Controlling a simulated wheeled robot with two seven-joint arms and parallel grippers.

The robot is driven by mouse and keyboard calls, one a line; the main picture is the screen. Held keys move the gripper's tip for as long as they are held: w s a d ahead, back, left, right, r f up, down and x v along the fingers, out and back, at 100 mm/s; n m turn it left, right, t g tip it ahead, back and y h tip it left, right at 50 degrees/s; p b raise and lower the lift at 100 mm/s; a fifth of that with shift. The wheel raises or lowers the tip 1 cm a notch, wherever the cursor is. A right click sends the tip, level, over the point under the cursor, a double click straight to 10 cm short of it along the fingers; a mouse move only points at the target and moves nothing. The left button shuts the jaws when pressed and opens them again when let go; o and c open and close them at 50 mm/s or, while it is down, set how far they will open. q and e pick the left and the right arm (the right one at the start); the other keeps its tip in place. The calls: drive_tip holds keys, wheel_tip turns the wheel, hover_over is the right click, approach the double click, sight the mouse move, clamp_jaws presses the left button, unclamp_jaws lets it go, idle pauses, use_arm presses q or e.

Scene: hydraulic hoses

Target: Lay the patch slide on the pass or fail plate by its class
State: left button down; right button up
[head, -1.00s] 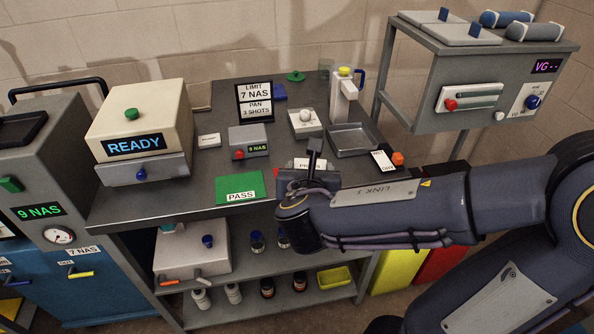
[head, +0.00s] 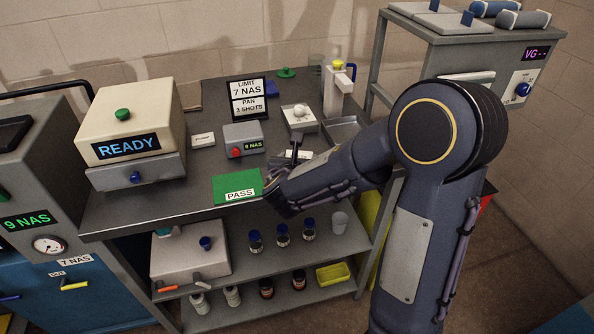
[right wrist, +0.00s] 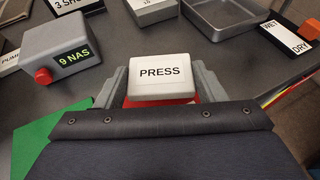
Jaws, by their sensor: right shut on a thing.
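My right gripper (right wrist: 159,88) has its two grey fingers on either side of a white block marked PRESS (right wrist: 160,72), and it is shut on it. A red strip (right wrist: 160,102) shows under the block; its extent is hidden. In the head view the same gripper (head: 287,163) is by the table's front edge, right of the green PASS plate (head: 236,187). The green plate also shows at the left in the right wrist view (right wrist: 45,135). I cannot make out a fail plate or the patch slide. My left gripper is not in view.
A small reader (head: 244,139) shows 9 NAS behind the green plate. A sign (head: 248,98) reads LIMIT 7 NAS. A READY box (head: 130,125) stands at the left, a grey tray (head: 343,130) behind my right arm. A WET/DRY card (right wrist: 285,38) lies right of the block.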

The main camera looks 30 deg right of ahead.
drive_tip(key=shift+w+f, duration=0.25)
drive_tip(key=shift+f, duration=0.1)
drive_tip(key=shift+f+b, duration=0.35)
drive_tip(key=shift+f, duration=1.15)
drive_tip(key=shift+f+b, duration=0.25)
drive_tip(key=shift+b, duration=0.05)
drive_tip(key=o, duration=1)
drive_tip(key=shift+r, duration=0.1)
